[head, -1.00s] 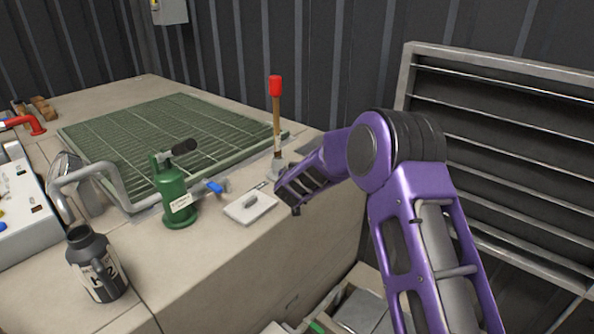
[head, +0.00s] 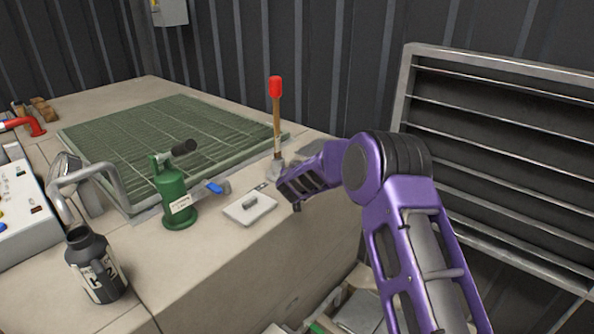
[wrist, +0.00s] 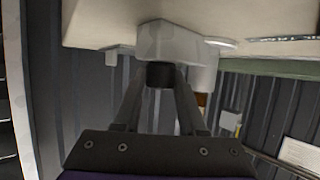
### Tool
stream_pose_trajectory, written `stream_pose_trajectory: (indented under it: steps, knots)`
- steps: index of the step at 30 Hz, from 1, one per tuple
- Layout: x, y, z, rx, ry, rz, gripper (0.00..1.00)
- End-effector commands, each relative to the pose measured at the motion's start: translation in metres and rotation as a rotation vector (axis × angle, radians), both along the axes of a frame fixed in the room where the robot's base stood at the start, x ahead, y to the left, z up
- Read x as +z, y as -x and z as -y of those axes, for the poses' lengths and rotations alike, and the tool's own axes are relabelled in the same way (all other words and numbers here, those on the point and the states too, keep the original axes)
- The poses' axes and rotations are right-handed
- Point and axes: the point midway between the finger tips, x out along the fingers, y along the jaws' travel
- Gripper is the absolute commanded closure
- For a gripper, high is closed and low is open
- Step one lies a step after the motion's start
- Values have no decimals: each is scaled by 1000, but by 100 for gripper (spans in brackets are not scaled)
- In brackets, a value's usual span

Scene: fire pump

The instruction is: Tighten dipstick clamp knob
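The dipstick stands upright at the block's back right edge, with a red grip (head: 275,86) on a wooden shaft (head: 277,130). Its foot is in a small grey holder (head: 277,168). My gripper (head: 281,186) is at that holder from the right; its fingertips are hard to make out in the head view. In the wrist view a short dark round knob (wrist: 160,75) sticks out of a pale grey clamp body (wrist: 172,42). My gripper (wrist: 160,82) has one finger on each side of the knob, with no clear gap.
A dark bottle (head: 96,265) is at front left. A green grating (head: 165,135) lies behind. A louvred panel (head: 500,150) is at right.

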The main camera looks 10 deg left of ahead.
Motion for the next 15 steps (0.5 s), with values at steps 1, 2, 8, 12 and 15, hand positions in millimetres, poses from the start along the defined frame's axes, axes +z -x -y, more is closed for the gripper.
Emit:
stream_pose_trajectory:
  steps: [1,2,8,12,15]
  knots:
    - [0,0,0,0,0,0,89]
    - [0,0,0,0,0,0,94]
    - [0,0,0,-1,0,0,100]
    - [2,0,0,-15,2,0,100]
    - [4,1,-1,-41,2,-1,100]
